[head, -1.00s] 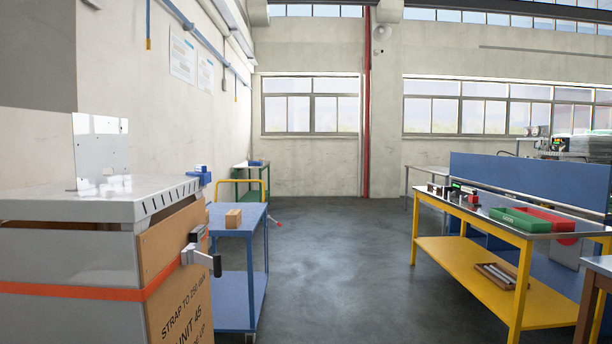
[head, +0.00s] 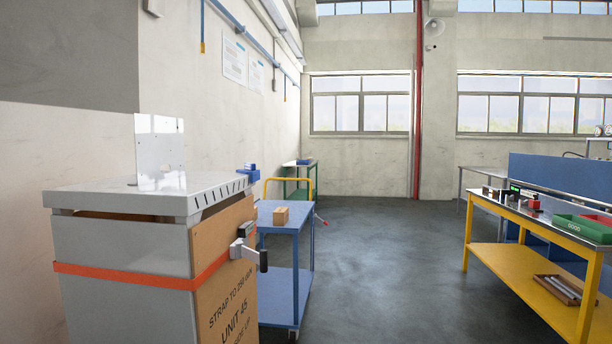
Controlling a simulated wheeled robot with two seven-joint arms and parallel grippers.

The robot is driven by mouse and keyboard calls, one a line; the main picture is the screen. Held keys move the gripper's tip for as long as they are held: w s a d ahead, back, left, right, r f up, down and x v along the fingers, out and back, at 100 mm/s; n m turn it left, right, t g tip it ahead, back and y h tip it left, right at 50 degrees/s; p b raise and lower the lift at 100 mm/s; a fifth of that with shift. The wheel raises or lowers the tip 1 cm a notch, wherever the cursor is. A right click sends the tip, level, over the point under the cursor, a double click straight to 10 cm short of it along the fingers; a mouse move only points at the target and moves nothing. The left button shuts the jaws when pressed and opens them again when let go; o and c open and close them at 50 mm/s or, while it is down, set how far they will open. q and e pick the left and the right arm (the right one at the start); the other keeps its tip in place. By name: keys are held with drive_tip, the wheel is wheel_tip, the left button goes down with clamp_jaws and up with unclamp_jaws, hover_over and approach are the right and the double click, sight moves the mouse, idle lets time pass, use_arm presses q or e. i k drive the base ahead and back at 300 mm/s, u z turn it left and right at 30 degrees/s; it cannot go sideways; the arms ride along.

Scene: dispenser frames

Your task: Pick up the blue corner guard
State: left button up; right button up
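A small blue piece (head: 249,173) shows just past the right end of the grey top of the strapped unit (head: 125,200). It may be the blue corner guard, but it is too small to tell its shape or what it rests on. Another small blue item (head: 303,161) lies on the green table (head: 296,178) farther back. Neither of my grippers is in view.
The strapped unit has an orange strap (head: 120,275), a brown panel and a dark-handled clamp (head: 248,252). A yellow workbench (head: 520,258) stands right. The grey floor (head: 390,270) between is clear.

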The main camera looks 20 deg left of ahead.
sight(250, 168)
drive_tip(key=z, duration=0.05)
drive_tip(key=k, duration=0.4)
drive_tip(key=u, duration=1.05)
drive_tip(key=i, duration=0.5)
